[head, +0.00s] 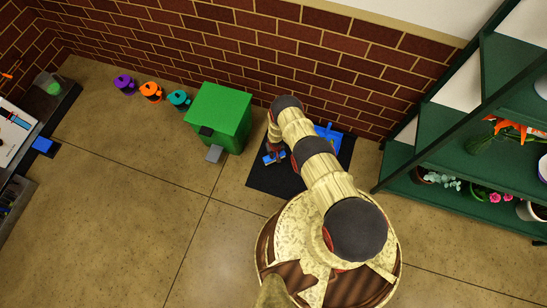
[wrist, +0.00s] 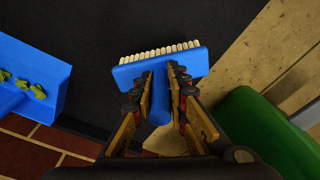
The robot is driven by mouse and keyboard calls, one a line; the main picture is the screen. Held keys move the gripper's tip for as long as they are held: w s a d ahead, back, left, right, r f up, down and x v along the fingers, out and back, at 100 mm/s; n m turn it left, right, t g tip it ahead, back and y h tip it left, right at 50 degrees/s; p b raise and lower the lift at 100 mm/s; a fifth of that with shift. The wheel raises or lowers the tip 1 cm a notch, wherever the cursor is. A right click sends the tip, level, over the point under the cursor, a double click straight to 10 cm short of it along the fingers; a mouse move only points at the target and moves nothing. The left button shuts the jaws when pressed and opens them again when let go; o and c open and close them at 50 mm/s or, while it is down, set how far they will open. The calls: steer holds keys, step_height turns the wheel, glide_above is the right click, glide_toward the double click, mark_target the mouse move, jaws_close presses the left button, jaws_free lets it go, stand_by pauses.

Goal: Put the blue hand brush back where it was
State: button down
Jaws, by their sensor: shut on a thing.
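The blue hand brush (wrist: 130,72) has a row of white bristles and shows in the wrist view with its handle between my fingers. My gripper (wrist: 161,80) is shut on that handle. In the head view, my gripper (head: 274,151) is over the left part of a black mat (head: 268,181), and little of the brush shows there. I cannot tell whether the brush touches the mat. A blue dustpan (head: 328,133) lies on the mat to the right, partly behind my arm. It also shows in the wrist view (wrist: 35,70), with green leaf bits in it.
A green pedal bin (head: 220,112) stands just left of the mat, near the brick wall. Three coloured jugs (head: 151,92) stand further left. A green plant shelf (head: 435,150) is at the right. The floor at front left is clear.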

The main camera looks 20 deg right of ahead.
steer(key=shift+w+f+b, duration=0.75)
steer(key=shift+f+b, duration=0.15)
steer(key=shift+b, duration=0.65)
steer(key=shift+w+f+b, duration=0.15)
steer(key=shift+f+b, duration=0.05)
steer(key=shift+b, duration=0.25)
step_height(320, 180, down, 3)
steer(key=shift+f+b, duration=0.1)
steer(key=shift+b, duration=1.05)
steer(key=c, duration=1.7)
jaws_free()
steer(key=shift+c, duration=0.2)
